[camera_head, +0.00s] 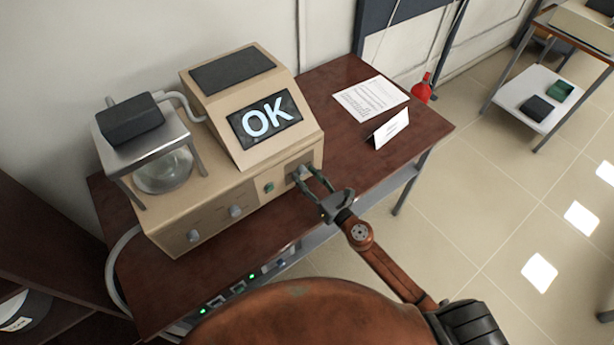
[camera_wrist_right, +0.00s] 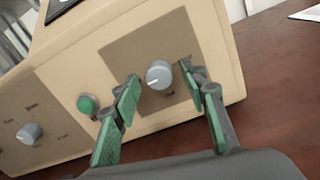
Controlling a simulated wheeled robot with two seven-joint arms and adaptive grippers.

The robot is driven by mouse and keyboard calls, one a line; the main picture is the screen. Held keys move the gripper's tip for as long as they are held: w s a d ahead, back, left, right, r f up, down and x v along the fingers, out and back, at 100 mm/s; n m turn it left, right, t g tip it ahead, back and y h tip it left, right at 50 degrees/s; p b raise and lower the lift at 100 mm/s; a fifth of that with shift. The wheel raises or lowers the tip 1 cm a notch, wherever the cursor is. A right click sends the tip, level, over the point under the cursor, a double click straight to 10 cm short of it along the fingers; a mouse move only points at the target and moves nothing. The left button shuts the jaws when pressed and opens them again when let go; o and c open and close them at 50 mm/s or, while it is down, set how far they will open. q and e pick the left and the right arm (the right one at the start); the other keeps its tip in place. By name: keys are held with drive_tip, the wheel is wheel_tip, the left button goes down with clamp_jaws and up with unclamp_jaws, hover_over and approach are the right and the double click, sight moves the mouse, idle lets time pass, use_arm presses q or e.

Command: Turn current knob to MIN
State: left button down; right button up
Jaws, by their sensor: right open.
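A beige instrument (camera_head: 235,150) with a screen reading "OK" stands on a dark red-brown table. Its front panel carries several grey knobs and a green button (camera_head: 268,187). My right gripper (camera_head: 311,181) is at the right end of this panel. In the right wrist view the open fingers (camera_wrist_right: 163,95) stand on either side of a round grey knob (camera_wrist_right: 159,75) with a white pointer line, apparently not touching it. The green button (camera_wrist_right: 88,104) is left of the fingers. Another grey knob (camera_wrist_right: 30,133) is farther left. The label print is too small to read. My left gripper is not in view.
A glass flask (camera_head: 163,172) sits under a metal stand at the instrument's left. A white paper (camera_head: 370,98) and a folded card (camera_head: 389,128) lie on the table (camera_head: 345,75) behind right.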

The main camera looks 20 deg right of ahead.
drive_tip(key=shift+s, duration=0.1)
drive_tip(key=v, duration=1.2)
